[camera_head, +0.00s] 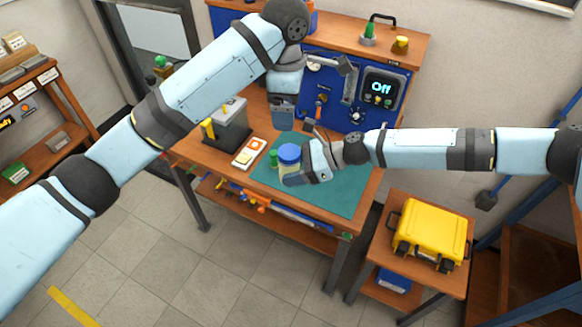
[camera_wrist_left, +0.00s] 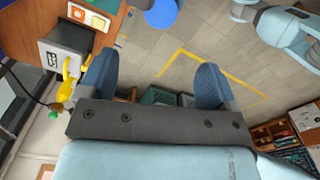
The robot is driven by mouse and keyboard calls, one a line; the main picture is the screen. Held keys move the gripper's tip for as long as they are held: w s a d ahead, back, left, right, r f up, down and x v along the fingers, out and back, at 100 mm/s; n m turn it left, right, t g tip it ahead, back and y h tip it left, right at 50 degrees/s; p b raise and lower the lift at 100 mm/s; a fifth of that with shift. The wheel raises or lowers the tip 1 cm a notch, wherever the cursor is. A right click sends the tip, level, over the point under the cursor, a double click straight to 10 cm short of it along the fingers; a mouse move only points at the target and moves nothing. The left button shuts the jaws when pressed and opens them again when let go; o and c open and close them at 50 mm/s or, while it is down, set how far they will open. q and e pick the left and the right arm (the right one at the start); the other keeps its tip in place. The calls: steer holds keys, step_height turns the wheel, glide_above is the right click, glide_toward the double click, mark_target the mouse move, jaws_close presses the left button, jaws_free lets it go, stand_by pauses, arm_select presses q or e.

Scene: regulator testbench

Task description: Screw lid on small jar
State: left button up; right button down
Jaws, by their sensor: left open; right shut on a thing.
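A small jar (camera_head: 289,167) with a blue lid (camera_head: 289,152) on top is over the green mat (camera_head: 335,190) on the workbench. My right gripper (camera_head: 303,172) is shut on the jar from the right, below the lid, and hides part of it. I cannot tell whether the lid is threaded on or only resting. My left gripper (camera_head: 283,117) is open and empty, behind and above the jar. In the left wrist view its fingers (camera_wrist_left: 154,80) are apart, and the blue lid (camera_wrist_left: 160,12) shows at the top edge, beyond the fingers.
A small green object (camera_head: 273,158) is just left of the jar. A white-and-orange box (camera_head: 250,152) and a grey machine (camera_head: 227,127) stand farther left. The blue test panel (camera_head: 345,95) is behind. A yellow case (camera_head: 432,234) sits on a side table. The mat's front is clear.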

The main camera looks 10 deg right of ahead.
mark_target(287, 151)
arm_select(q)
steer(key=shift+a+f, duration=0.1)
steer(key=shift+f, duration=0.05)
step_height(287, 151, down, 12)
steer(key=shift+r, duration=0.1)
stand_by(0.5)
steer(key=c, duration=1.1)
steer(key=o, duration=1)
steer(key=shift+r, duration=2.3)
steer(key=o, duration=0.4)
steer(key=shift+r, duration=0.1)
